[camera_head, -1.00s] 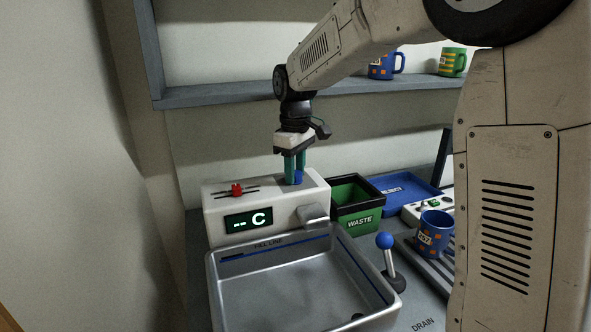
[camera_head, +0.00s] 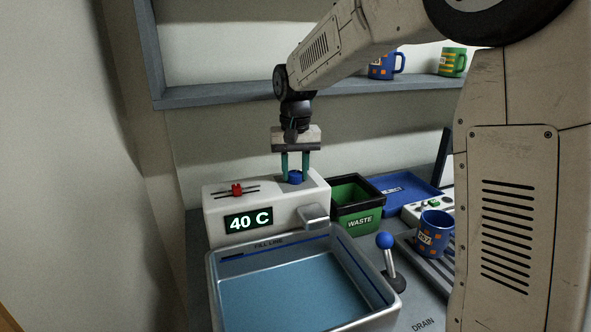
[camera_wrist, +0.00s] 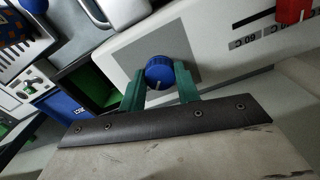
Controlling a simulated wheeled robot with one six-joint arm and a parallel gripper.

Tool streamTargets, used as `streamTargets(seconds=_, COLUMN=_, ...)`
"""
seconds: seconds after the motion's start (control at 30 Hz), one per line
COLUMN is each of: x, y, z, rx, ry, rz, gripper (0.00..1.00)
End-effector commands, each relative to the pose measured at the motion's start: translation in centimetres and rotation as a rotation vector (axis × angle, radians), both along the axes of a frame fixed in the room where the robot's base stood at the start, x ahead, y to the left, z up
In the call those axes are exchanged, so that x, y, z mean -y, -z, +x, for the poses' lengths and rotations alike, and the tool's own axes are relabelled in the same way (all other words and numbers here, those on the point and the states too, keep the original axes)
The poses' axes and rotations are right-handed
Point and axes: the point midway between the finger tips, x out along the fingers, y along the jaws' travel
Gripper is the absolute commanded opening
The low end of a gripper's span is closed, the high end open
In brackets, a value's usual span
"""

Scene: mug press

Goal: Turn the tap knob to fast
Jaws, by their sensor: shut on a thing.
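The blue tap knob (camera_head: 295,177) sits on top of the white tap unit (camera_head: 262,207), towards its right end. My gripper (camera_head: 295,177) points down over it, with a green finger on each side. In the wrist view the round blue knob (camera_wrist: 159,72) with a pale pointer line lies between the two green fingertips of my gripper (camera_wrist: 160,76), and the gripper is shut on it. The unit's display (camera_head: 249,219) reads "40 C". Any speed marks around the knob cannot be read.
A red slider (camera_head: 236,189) is on the unit's left top. The steel basin (camera_head: 389,296) in front holds bluish water. A blue-knobbed lever (camera_head: 385,241), a waste bin (camera_head: 361,221), a blue tray (camera_head: 407,187) and a blue mug (camera_head: 436,230) stand to the right.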

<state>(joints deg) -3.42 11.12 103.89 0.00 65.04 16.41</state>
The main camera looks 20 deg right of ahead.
Motion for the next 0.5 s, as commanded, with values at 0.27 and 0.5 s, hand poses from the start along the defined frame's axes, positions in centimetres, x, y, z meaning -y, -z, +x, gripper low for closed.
streamTargets(seconds=0.27, x=0.0, y=-0.16, z=0.1, rx=0.005, ry=0.119, rz=0.0, gripper=0.09)
streamTargets(seconds=0.5, x=0.01, y=-0.17, z=0.11, rx=0.005, ry=0.158, rz=0.0, gripper=0.09)
